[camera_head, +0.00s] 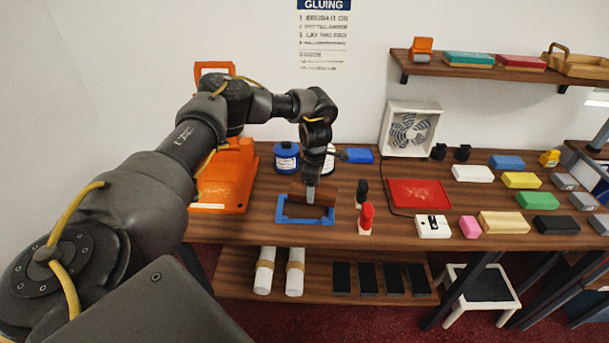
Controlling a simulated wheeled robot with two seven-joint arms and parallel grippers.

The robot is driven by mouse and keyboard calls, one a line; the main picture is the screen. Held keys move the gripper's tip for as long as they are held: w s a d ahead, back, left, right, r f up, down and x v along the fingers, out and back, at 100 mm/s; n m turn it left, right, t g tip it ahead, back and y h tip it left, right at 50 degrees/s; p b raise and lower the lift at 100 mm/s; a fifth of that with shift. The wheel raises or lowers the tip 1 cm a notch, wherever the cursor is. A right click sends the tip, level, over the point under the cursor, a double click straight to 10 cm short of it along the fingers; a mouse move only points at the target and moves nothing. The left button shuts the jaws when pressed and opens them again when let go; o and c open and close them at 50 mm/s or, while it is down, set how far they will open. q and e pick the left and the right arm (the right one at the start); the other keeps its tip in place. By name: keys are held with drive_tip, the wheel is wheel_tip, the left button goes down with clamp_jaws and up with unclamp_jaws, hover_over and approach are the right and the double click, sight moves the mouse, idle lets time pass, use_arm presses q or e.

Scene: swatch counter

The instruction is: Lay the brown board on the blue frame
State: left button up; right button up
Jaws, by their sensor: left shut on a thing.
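My left gripper (311,198) comes down from above over the blue frame and is shut on the brown board (327,193). The blue frame (305,221) lies on the wooden counter near its front edge. The board is at the frame's back part, and its lower edge overlaps the frame in the picture. I cannot tell whether the board touches the frame. The gripper fingers hide the middle of the board. Part of the frame's dark opening shows in front of the board. My right gripper is out of view.
An orange machine (228,178) is at the left. A red mat (420,194) and several coloured blocks lie further right.

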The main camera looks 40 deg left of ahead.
use_arm(q)
drive_tip(key=a+n, duration=0.2)
drive_tip(key=a, duration=0.1)
drive_tip(key=shift+w+a+f, duration=0.1)
drive_tip(key=shift+a+f, duration=0.05)
drive_tip(key=shift+a, duration=0.1)
drive_tip(key=shift+f, duration=0.2)
drive_tip(key=b, duration=0.5)
hover_over(305, 210)
wheel_tip(305, 210, down, 6)
drive_tip(key=shift+w+a+r, duration=0.1)
drive_tip(key=shift+f+b, duration=0.35)
drive_tip(key=shift+f, duration=0.5)
drive_tip(key=shift+f, duration=0.55)
idle(0.9)
drive_tip(key=o, duration=1.1)
